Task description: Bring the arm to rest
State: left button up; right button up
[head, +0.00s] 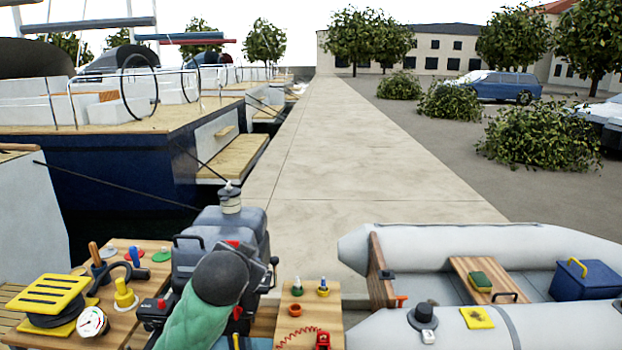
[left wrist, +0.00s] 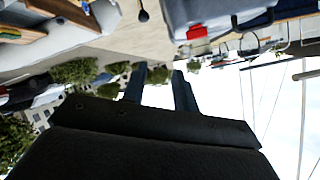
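My left gripper (left wrist: 160,70) shows in the left wrist view, with its two dark fingers apart. The gap between them is empty, and the picture there is upside down. I cannot make out this gripper in the head view. My right gripper is in neither view. A grey outboard motor (head: 258,222) stands at the front middle of the head view. It also shows at the top of the left wrist view (left wrist: 215,12), to one side of the fingers. A green rounded object with a dark end (head: 190,318) covers part of the motor.
A wooden board (head: 125,325) at front left holds a yellow-topped spool (head: 45,296), a gauge (head: 92,322) and handles. A grey inflatable boat (head: 440,243) lies at right, with a blue box (head: 588,281) in it. The pale quay (head: 335,150) beyond is clear.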

pick_arm(q)
jog(key=s+f+n+g+h+p, duration=0.1)
jog(key=s+f+g, duration=0.9)
jog(key=s+f, duration=2.9)
jog(key=shift+s+d+f+n+g+h, duration=0.2)
jog(key=shift+s+f+n+g+h, duration=0.15)
jog(key=shift+n, duration=0.85)
jog(key=shift+o, duration=0.2)
jog(key=shift+w+r, duration=0.1)
jog(key=shift+r, duration=0.05)
